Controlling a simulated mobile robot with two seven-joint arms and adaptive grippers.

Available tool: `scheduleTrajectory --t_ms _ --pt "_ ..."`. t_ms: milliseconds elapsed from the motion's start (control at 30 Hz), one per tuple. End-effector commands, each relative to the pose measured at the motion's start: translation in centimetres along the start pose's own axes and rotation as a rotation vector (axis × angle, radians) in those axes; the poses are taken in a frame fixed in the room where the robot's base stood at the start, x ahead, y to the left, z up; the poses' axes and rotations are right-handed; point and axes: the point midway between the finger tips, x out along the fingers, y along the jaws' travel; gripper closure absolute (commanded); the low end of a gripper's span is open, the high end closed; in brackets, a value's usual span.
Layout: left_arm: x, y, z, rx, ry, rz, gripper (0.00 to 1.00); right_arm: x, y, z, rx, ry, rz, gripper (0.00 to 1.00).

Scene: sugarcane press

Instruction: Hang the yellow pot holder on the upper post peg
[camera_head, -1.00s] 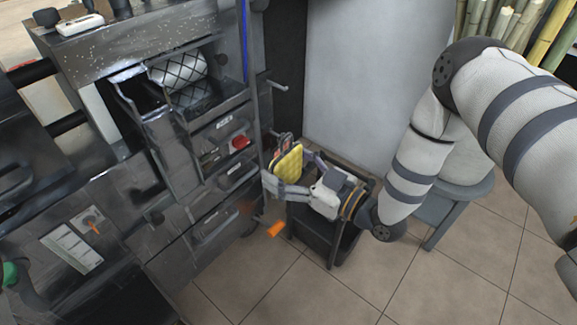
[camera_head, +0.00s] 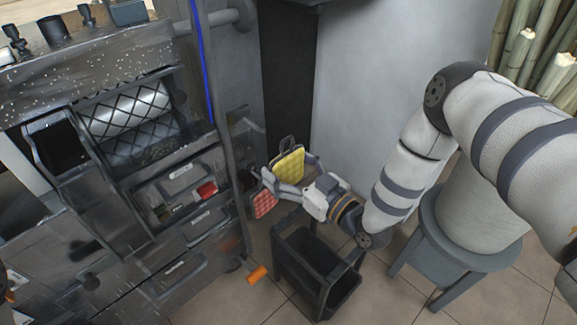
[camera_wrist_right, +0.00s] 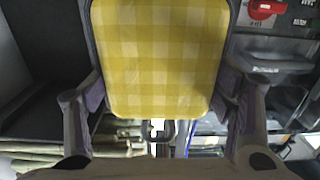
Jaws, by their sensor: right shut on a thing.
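The yellow checked pot holder (camera_head: 288,163) is held upright in my right gripper (camera_head: 284,181), with a dark loop at its top. In the right wrist view the pot holder (camera_wrist_right: 160,55) fills the upper middle between the two fingers. The gripper is shut on it, to the right of the grey upright post (camera_head: 228,120) of the press and apart from it. A red checked pot holder (camera_head: 263,204) hangs lower, just left of the gripper. The upper peg is hard to make out against the dark machine. My left gripper is not in view.
The press (camera_head: 110,125) with its rollers and a red switch (camera_head: 207,190) stands at left. A black crate-like bin (camera_head: 291,262) is below the gripper. An orange-tipped handle (camera_head: 257,274) sticks out low. A grey stool (camera_head: 470,250) and cane stalks (camera_head: 545,60) are at right.

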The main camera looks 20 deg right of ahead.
Motion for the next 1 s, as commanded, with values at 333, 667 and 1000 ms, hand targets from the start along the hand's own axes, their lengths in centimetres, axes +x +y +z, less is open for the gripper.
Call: scheduleTrajectory --t_ms 333,667,1000 --pt "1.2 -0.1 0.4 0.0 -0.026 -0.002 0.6 2.0 0.0 0.5 0.0 -0.002 0.002 0.49" --pt "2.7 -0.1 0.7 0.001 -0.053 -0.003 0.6 4.5 0.0 0.7 0.0 -0.002 0.001 0.49" --pt "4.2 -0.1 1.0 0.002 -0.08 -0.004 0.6 7.2 0.0 1.0 0.0 -0.001 0.0 0.49"
